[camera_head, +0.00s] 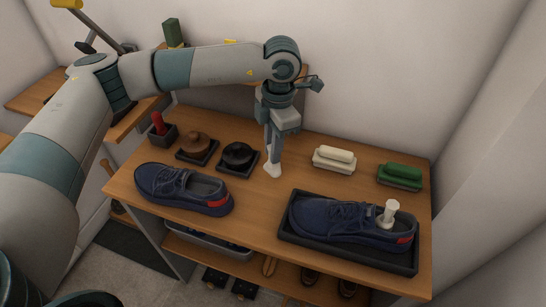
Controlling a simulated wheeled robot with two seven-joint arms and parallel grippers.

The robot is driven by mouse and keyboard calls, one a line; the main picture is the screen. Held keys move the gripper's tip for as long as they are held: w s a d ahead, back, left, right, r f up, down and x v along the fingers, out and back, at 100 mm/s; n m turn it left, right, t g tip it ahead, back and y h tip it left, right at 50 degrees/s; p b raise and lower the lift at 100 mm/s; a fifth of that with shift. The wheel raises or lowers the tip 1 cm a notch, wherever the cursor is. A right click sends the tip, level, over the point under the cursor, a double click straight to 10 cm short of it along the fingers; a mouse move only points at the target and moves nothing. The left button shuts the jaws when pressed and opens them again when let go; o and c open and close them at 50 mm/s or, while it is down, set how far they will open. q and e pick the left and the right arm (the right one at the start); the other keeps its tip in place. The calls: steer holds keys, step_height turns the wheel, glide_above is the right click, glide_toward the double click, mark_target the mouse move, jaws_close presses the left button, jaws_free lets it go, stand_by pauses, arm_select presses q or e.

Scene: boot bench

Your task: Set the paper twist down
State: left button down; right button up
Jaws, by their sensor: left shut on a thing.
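My left gripper (271,152) points straight down over the middle of the bench (262,207). It is shut on a white paper twist (272,170), whose lower end is at or just above the bench top; I cannot tell if it touches. Another white paper twist (390,212) stands up out of the heel opening of a navy shoe (335,218), which lies in a black tray (290,238) at the right front. A second navy shoe (178,187) with a red heel patch sits on the left of the bench, with no twist visible in it. My right gripper is out of view.
Behind the left shoe are a brown round tin (196,145), a black round tin (238,155) and a dark holder with a red handle (158,125). A cream brush (334,158) and a green brush (400,176) lie at the back right. Bare wood lies around the gripper.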

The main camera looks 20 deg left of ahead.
arm_select(q)
steer(key=shift+f+p, duration=0.5)
steer(key=shift+f, duration=0.05)
steer(key=shift+f+p, duration=0.55)
steer(key=shift+f, duration=0.85)
steer(key=shift+f, duration=0.1)
steer(key=shift+f, duration=0.1)
steer(key=c, duration=1.6)
jaws_free()
steer(key=shift+c, duration=0.2)
